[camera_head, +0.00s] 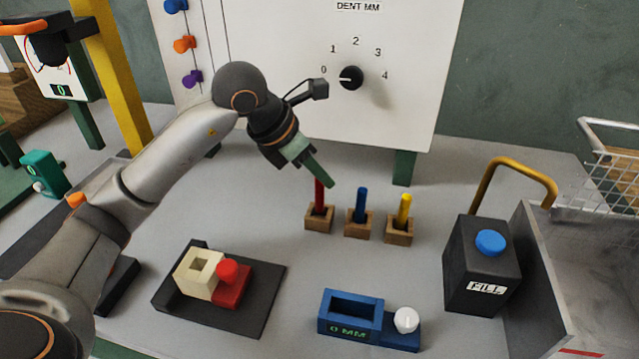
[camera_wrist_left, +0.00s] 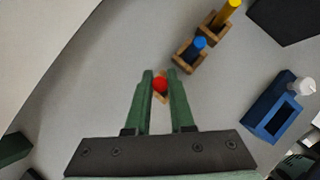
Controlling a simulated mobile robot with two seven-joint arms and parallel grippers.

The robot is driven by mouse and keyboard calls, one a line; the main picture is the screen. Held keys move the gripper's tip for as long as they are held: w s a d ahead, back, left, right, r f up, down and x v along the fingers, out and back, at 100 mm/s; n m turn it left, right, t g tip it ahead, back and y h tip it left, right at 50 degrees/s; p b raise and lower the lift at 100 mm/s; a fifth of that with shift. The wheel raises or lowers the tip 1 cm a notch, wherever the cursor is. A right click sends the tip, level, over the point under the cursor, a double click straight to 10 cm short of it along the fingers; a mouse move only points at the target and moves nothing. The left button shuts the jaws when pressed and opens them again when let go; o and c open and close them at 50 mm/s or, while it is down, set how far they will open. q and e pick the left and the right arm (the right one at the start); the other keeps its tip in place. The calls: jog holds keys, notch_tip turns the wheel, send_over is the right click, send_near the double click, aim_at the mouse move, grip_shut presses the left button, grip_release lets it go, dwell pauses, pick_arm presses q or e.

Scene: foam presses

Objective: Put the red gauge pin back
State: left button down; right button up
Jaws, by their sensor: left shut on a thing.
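The red gauge pin (camera_head: 319,194) is upright at the left wooden holder block (camera_head: 319,225), its lower end appearing to be in the block's hole. How deep it sits I cannot tell. My left gripper (camera_head: 325,181) comes down from above with its green fingers around the pin's upper part. In the left wrist view the red pin top (camera_wrist_left: 160,84) shows between the two fingertips, with the gripper shut on it. A blue pin (camera_head: 361,203) and a yellow pin (camera_head: 404,209) stand in their own wooden blocks to the right. My right gripper is not in view.
A white panel with a dial (camera_head: 351,78) stands behind. In front are a dark tray (camera_head: 215,317) with cream and red blocks, and a blue gauge box (camera_head: 350,325).

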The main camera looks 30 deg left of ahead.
pick_arm(q)
jog(key=shift+f, duration=1.1)
jog(key=shift+f+b, duration=0.25)
jog(key=shift+b, duration=0.05)
jog(key=c, duration=0.8)
grip_release()
jog(key=shift+r, duration=0.1)
jog(key=shift+r+p, duration=0.15)
jog(key=shift+p, duration=0.15)
jog(key=p+v, duration=0.1)
jog(key=v, duration=1.1)
